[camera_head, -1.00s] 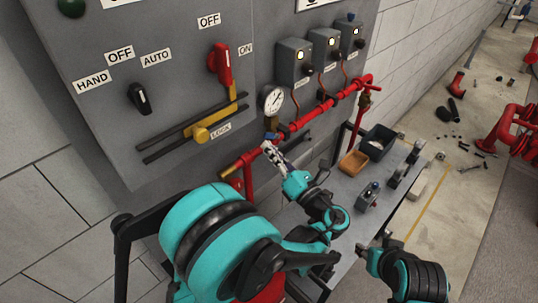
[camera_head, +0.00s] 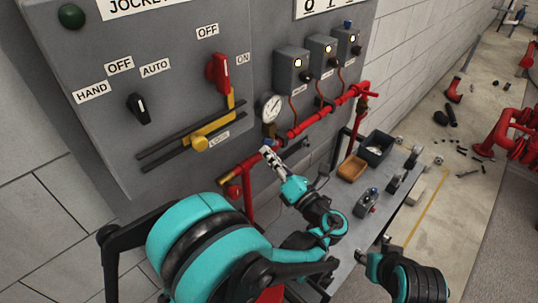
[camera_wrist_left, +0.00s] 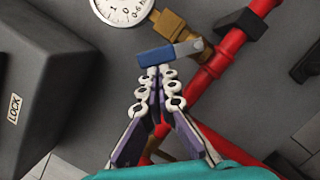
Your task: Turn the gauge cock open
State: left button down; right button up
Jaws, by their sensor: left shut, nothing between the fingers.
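The gauge cock shows in the left wrist view as a brass body (camera_wrist_left: 170,26) below the pressure gauge (camera_wrist_left: 122,6), with a blue-tipped grey lever (camera_wrist_left: 156,56) lying nearly level across the picture. The gauge (camera_head: 269,108) also shows in the head view, but the cock there is small and partly hidden. My left gripper (camera_wrist_left: 158,70) is shut and empty, its fingertips right at the lower edge of the blue tip. I cannot tell whether they touch. It also shows in the head view (camera_head: 266,151). My right gripper (camera_head: 360,255) is low at the right, its jaws too small to read.
A red pipe (camera_head: 318,121) runs beside the cock along the grey cabinet (camera_head: 110,150). A yellow-handled lock bar (camera_head: 205,136) is to the left. Below stands a bench (camera_head: 385,205) with an orange tray (camera_head: 352,168) and a dark bin (camera_head: 376,148).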

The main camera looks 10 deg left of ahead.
pick_arm(q)
jog(key=shift+r, duration=0.15)
jog(key=shift+w+d+r+p, duration=0.15)
jog(key=shift+w+r+p, duration=0.1)
jog(key=shift+r, duration=0.3)
jog(key=shift+w+d+r+p, duration=0.15)
jog(key=shift+w+r, duration=0.1)
jog(key=shift+r, duration=0.3)
jog(key=shift+w+d+r, duration=0.4)
jog(key=shift+w+r, duration=0.25)
